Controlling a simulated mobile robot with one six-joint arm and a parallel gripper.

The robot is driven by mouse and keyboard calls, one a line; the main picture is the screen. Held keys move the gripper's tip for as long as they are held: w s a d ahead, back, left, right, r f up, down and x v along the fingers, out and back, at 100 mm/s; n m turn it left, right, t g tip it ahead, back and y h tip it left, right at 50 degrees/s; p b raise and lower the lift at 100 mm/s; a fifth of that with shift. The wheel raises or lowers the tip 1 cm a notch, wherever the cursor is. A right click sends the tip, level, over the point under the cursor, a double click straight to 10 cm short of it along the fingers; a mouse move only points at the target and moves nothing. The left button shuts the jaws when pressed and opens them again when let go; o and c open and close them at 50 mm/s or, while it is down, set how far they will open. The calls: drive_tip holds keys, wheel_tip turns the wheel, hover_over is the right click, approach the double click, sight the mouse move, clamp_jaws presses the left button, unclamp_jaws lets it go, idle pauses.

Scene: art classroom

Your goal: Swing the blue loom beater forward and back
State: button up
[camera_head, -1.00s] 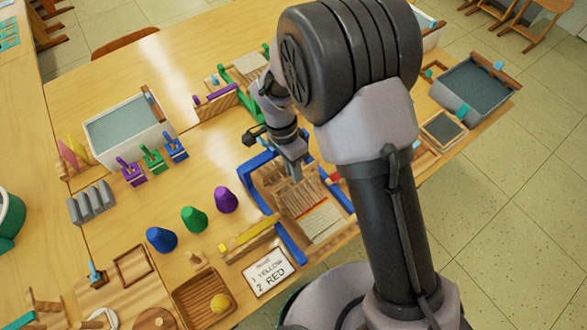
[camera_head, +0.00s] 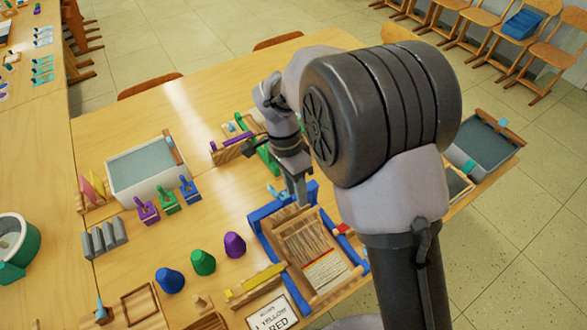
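The loom (camera_head: 291,291) has a blue frame and stands on the table, with pale warp threads and a red and yellow woven band at its near end. A blue crossbar (camera_head: 266,212) runs along its far end; I cannot tell for sure whether this is the beater. My gripper (camera_head: 303,202) points down at the far end of the loom, close by this crossbar. Its fingertips are small and partly merge with the loom, so contact and opening are unclear. My arm covers the area right of the loom.
Purple, green and blue cones (camera_head: 203,262) stand left of the loom. A yellow-topped bar (camera_head: 256,284) and a lettered card (camera_head: 272,316) lie near it. A water tub (camera_head: 144,172) and small colored stands (camera_head: 168,199) are farther left.

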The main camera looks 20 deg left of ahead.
drive_tip(key=p+v, duration=0.1)
drive_tip(key=v, duration=0.4)
drive_tip(key=shift+r, duration=0.15)
drive_tip(key=shift+r, duration=0.1)
drive_tip(key=s+d+r+n+t+y+b, duration=0.1)
drive_tip(key=d+r+t+y+b, duration=0.2)
drive_tip(key=d+r, duration=0.65)
drive_tip(key=s+d+n+t+y+b, duration=0.1)
drive_tip(key=s+d+t+b, duration=0.3)
drive_tip(key=s+d, duration=0.8)
drive_tip(key=shift+s+d+f+n+t+b, duration=0.35)
drive_tip(key=shift+d+n+b, duration=0.2)
drive_tip(key=shift+d+n, duration=0.3)
drive_tip(key=shift+w+a, duration=0.1)
